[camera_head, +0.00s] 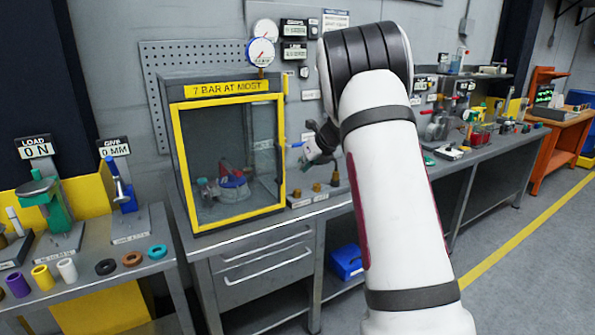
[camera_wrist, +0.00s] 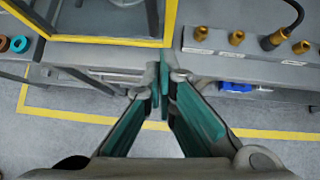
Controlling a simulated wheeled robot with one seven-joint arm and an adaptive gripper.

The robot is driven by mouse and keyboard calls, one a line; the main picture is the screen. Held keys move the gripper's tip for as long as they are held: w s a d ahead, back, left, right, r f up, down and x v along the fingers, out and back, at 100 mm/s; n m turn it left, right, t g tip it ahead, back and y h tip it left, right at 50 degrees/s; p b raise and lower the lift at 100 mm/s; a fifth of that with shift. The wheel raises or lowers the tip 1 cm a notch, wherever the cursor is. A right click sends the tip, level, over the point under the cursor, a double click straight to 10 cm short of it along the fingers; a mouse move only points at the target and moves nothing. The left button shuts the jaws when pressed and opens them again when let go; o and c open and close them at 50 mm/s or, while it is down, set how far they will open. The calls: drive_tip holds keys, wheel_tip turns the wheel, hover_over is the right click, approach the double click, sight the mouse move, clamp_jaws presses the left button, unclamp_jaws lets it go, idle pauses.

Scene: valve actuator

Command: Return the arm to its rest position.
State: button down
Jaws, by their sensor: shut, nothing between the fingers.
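My white arm (camera_head: 385,170) rises in the front of the head view and bends over near the top. My gripper (camera_wrist: 161,92) is shut and empty in the wrist view, its teal-padded fingers meeting over the bench's front edge. In the head view only part of the dark wrist and gripper shows to the left of the arm, in front of the bench; the arm hides the rest. The gripper touches nothing that I can see.
A yellow-framed test cabinet (camera_head: 177,160) stands left of my arm; its frame also shows in the wrist view (camera_wrist: 110,41). Brass fittings (camera_wrist: 237,38) sit on a strip to the right. A blue bin (camera_head: 346,261) is under the bench. Open floor (camera_head: 530,230) lies right.

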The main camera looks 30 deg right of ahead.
drive_tip(key=shift+v, duration=2.05)
drive_tip(key=shift+d, duration=0.1)
drive_tip(key=a+r+m+t+h, duration=0.2)
drive_tip(key=a+r+m+t, duration=0.15)
drive_tip(key=r+m, duration=0.6)
drive_tip(key=s+a+r+m+h, duration=0.35)
drive_tip(key=s+r+m, duration=0.25)
drive_tip(key=r+m, duration=0.25)
drive_tip(key=s+a+f+m+g+y, duration=0.1)
drive_tip(key=s+a+f+m, duration=0.3)
drive_tip(key=s, duration=0.7)
drive_tip(key=s+a+f+m+g+y, duration=0.2)
drive_tip(key=s+a+f+m+g, duration=0.1)
drive_tip(key=s+a+m, duration=0.5)
drive_tip(key=s+a+f+m+g+y, duration=0.2)
drive_tip(key=s+a+f+m, duration=0.4)
drive_tip(key=s+a, duration=0.6)
drive_tip(key=s+g, duration=0.1)
drive_tip(key=s, duration=0.1)
drive_tip(key=shift+s, duration=0.25)
